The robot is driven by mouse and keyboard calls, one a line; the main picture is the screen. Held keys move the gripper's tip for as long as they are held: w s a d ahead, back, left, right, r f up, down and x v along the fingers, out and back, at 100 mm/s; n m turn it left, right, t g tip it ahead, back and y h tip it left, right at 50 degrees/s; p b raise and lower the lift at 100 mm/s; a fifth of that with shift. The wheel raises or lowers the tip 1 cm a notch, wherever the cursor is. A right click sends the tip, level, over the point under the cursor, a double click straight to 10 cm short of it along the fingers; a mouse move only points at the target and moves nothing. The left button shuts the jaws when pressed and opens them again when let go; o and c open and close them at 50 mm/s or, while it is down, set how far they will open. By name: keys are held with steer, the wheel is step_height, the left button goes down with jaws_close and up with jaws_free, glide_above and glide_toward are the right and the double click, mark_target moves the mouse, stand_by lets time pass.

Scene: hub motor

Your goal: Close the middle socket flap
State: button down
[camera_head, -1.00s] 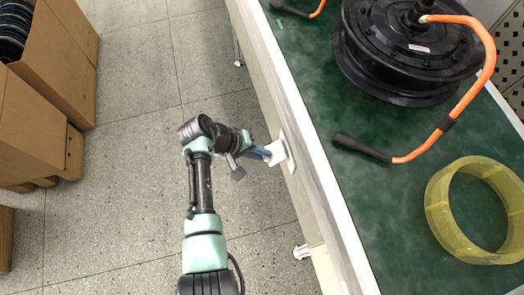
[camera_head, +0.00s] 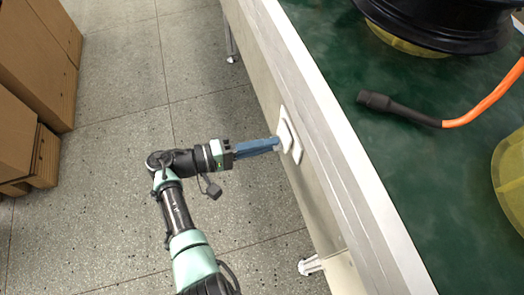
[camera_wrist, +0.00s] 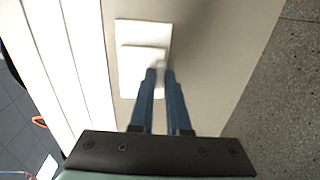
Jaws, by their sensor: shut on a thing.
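A white socket plate (camera_head: 297,152) is on the side panel of the workbench, and its white flap (camera_head: 285,136) shows in front of it, close to the plate. In the wrist view the plate (camera_wrist: 127,84) is upright and the flap (camera_wrist: 146,56) lies over its middle. My gripper (camera_head: 277,144) reaches the flap from the left with its blue fingers. In the wrist view the fingertips (camera_wrist: 160,72) are close together at the flap's lower right edge, shut on it. The fingers hide part of that edge, so I cannot tell whether the flap is flush.
Cardboard boxes (camera_head: 25,90) stand at the left. The floor between is clear.

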steer(key=shift+d+f+h+b, duration=0.35)
steer(key=shift+h+b, duration=0.25)
steer(key=shift+b, duration=0.3)
steer(key=c, duration=0.9)
jaws_free()
steer(key=shift+w, duration=0.1)
steer(key=b+v, duration=0.1)
steer(key=v, duration=1.2)
steer(key=shift+b, duration=0.35)
